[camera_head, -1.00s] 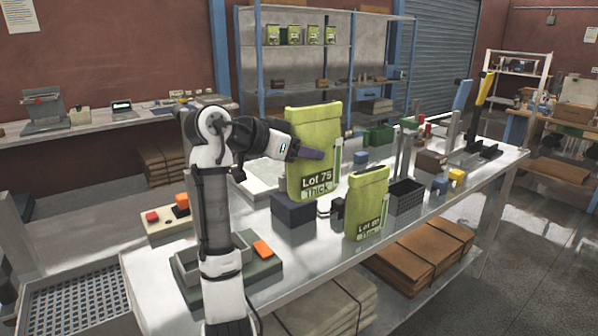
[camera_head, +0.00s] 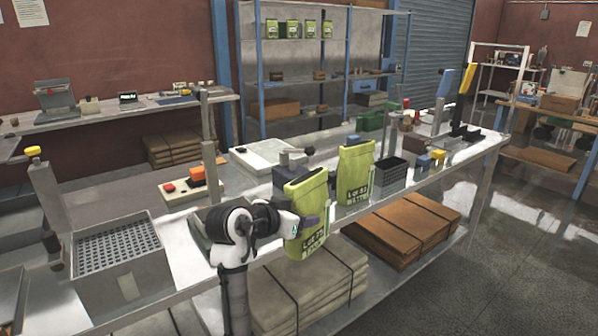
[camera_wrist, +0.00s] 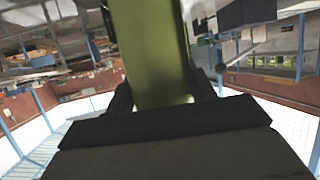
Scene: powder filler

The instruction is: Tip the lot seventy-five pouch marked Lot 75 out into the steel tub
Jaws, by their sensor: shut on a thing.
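A green pouch (camera_head: 305,208) hangs upright at my gripper (camera_head: 306,226), near the table's front edge in the head view. Its blurred label seems to read Lot 75. The gripper is shut on this pouch; in the wrist view the pouch's green side (camera_wrist: 155,50) stands between the fingers (camera_wrist: 162,92). A second green pouch (camera_head: 356,168) stands on the table behind and to the right, apart from it. A shallow grey open tub (camera_head: 205,217) sits on the table left of the held pouch, partly hidden by my arm.
A grey bin with a perforated top (camera_head: 117,245) stands at the left. A black basket (camera_head: 392,174), a dark block (camera_head: 293,165) and a button box (camera_head: 195,184) are on the table (camera_head: 180,255). A grey post (camera_head: 208,140) rises behind the tub.

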